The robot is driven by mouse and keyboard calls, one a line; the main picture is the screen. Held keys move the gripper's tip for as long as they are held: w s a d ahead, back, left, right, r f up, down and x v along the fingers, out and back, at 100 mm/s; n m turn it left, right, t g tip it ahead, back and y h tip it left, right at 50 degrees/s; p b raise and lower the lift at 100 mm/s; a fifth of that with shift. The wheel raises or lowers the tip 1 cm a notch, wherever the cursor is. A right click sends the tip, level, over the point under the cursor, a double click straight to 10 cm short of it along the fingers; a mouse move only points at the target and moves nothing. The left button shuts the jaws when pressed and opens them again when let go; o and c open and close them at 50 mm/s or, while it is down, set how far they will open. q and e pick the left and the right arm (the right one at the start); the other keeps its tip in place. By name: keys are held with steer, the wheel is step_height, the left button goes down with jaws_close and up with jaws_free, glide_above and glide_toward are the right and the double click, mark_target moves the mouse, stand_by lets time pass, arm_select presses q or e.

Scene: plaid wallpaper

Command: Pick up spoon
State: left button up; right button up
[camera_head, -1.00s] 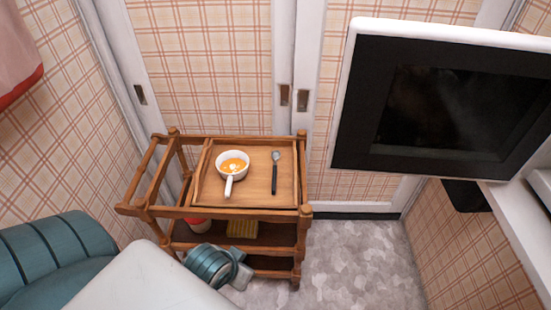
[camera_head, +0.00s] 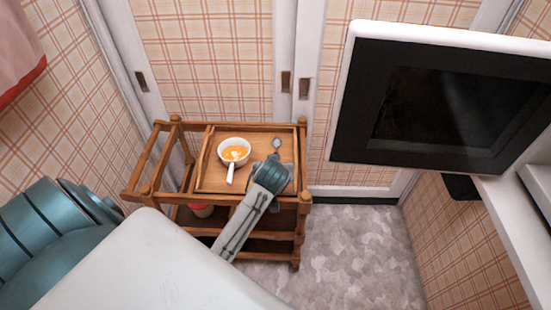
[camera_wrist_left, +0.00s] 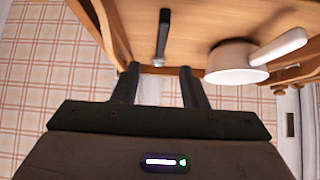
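The spoon (camera_head: 277,143) lies on the wooden tray (camera_head: 207,172) on top of the cart. In the head view only its silver bowl end shows; my left arm covers the dark handle. In the left wrist view the spoon (camera_wrist_left: 163,35) shows its dark handle, ahead of my left gripper (camera_wrist_left: 160,69). The gripper's two dark fingers are apart, with nothing held between them; the spoon lines up with the gap. In the head view the fingers are hidden behind my teal wrist. My right gripper is not in view.
The wooden cart (camera_head: 146,189) has side rails. A white-framed dark screen-like panel (camera_head: 440,100) is at right.

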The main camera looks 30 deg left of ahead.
arm_select(q)
steer(key=x, duration=1)
steer(key=shift+w+a+f, duration=0.1)
steer(key=shift+a+f, duration=0.05)
steer(key=shift+a, duration=0.05)
jaws_close()
